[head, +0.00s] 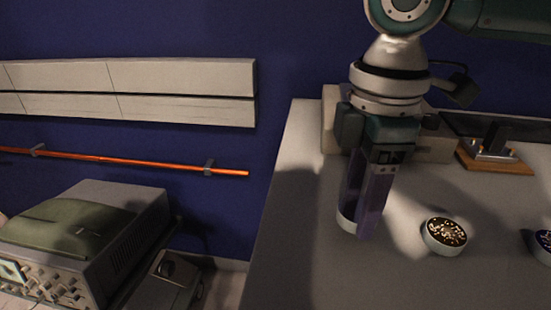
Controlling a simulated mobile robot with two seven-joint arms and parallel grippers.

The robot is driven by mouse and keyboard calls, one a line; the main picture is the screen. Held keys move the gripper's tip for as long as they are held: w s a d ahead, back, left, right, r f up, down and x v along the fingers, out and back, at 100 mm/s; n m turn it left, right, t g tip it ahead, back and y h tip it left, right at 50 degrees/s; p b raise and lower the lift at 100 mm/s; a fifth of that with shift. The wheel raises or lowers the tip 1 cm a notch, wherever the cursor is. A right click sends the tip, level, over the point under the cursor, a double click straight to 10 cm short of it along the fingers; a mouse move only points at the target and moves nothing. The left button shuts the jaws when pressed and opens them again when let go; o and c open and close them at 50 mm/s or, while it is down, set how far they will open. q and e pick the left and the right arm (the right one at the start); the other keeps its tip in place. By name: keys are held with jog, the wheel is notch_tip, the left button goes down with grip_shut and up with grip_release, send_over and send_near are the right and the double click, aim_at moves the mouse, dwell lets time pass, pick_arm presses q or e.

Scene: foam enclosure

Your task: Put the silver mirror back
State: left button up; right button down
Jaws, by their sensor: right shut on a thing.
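My right gripper (359,226) points down over the grey table, with its purple fingers shut on a small round piece. Only the pale, curved side of this piece (346,221) shows at the left of the fingertips. It looks to be the silver mirror, but its face is hidden by the fingers. It is low over the tabletop, and I cannot tell whether it touches. My left gripper is not in view.
A round white holder with a gold-speckled top (443,236) stands right of the gripper. A blue-topped one (542,244) is cut off at the right edge. A wooden-based metal device (495,157) stands behind. The table front (330,270) is clear.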

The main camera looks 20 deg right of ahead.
aim_at(358, 209)
jog(key=shift+f, duration=1.1)
jog(key=shift+f, duration=0.1)
jog(key=shift+c, duration=0.6)
grip_release()
notch_tip(358, 209, up, 12)
jog(key=p, duration=0.1)
jog(key=shift+p, duration=0.35)
